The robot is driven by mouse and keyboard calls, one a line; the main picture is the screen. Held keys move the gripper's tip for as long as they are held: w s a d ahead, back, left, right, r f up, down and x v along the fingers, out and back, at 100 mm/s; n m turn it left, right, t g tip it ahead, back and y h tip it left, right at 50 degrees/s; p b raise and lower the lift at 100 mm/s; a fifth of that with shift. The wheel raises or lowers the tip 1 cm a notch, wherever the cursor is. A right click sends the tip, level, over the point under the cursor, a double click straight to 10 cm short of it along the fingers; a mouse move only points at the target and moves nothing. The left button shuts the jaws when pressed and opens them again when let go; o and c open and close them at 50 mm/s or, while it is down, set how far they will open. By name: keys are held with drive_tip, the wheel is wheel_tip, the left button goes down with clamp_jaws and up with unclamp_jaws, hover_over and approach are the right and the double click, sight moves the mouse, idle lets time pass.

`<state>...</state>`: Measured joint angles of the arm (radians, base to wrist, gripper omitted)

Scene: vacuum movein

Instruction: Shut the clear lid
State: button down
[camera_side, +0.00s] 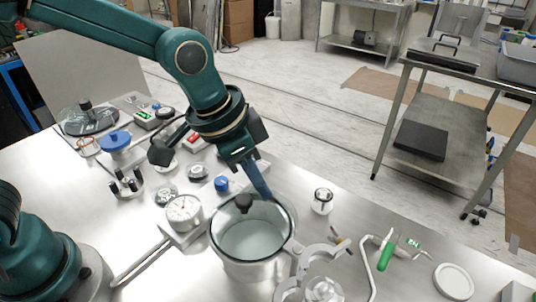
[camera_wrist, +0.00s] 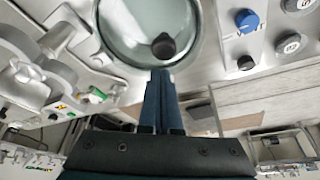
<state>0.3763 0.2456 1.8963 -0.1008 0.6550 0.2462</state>
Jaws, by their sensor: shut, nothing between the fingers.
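The clear lid (camera_side: 287,212) is a round transparent disc with a dark rim, and it lies over the mouth of the metal pot (camera_side: 250,268). Its black knob (camera_side: 243,202) stands toward the far side of the rim. I cannot tell whether the lid sits fully flat. My gripper (camera_side: 268,196) is shut and empty, its blue fingers pointing down at the far right part of the rim, beside the knob. In the wrist view, the fingertips (camera_wrist: 160,72) are close to the lid's edge, just below the knob (camera_wrist: 163,46); contact is unclear.
A dial gauge (camera_side: 184,212) stands left of the pot, with a blue knob (camera_side: 221,184) behind it. Metal clamp parts (camera_side: 322,262) and a green-handled tool (camera_side: 386,255) are close on the right. The table's back right is mostly bare.

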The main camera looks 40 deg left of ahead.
drive_tip(key=shift+s+a, duration=0.2)
drive_tip(key=shift+s, duration=0.1)
drive_tip(key=shift+s+a+f, duration=0.1)
drive_tip(key=shift+s+a, duration=0.05)
drive_tip(key=shift+s, duration=0.35)
drive_tip(key=shift+s+a+f, duration=0.1)
drive_tip(key=shift+s+a, duration=0.05)
drive_tip(key=shift+s, duration=0.3)
